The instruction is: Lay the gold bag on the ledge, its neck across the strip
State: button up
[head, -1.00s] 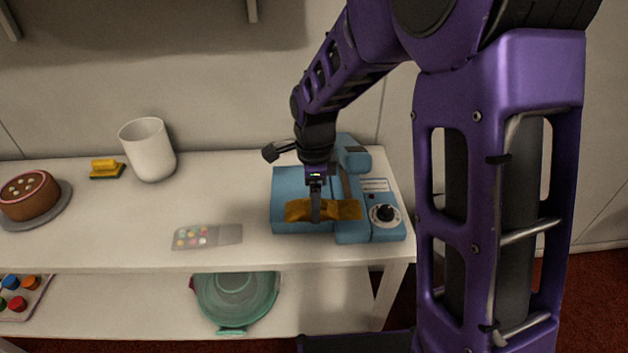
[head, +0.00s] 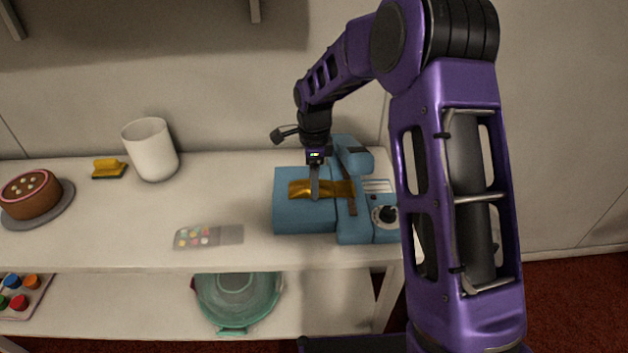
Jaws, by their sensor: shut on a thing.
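The gold bag (head: 300,188) is at the blue sealing machine (head: 290,218), over its flat ledge on the left. My gripper (head: 315,192) is shut on the bag near its middle, from above. The bag's right end reaches the dark strip (head: 351,205) of the machine. I cannot tell whether the bag touches the ledge or hangs just above it. The machine's arm (head: 352,160) stands raised behind the strip. A round black dial (head: 386,215) is on the machine's right part, partly hidden by my arm.
A clear packet of coloured sweets (head: 208,236) lies left of the machine. A white cup (head: 150,150), a yellow sponge (head: 108,168) and a brown cake (head: 32,195) on a turntable stand farther left.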

jog(key=shift+f, duration=0.15)
jog(key=o, duration=1.3)
jog(key=shift+r, duration=0.2)
notch_tip(320, 180, up, 12)
jog(key=shift+r+p, duration=0.1)
jog(key=shift+p, duration=0.7)
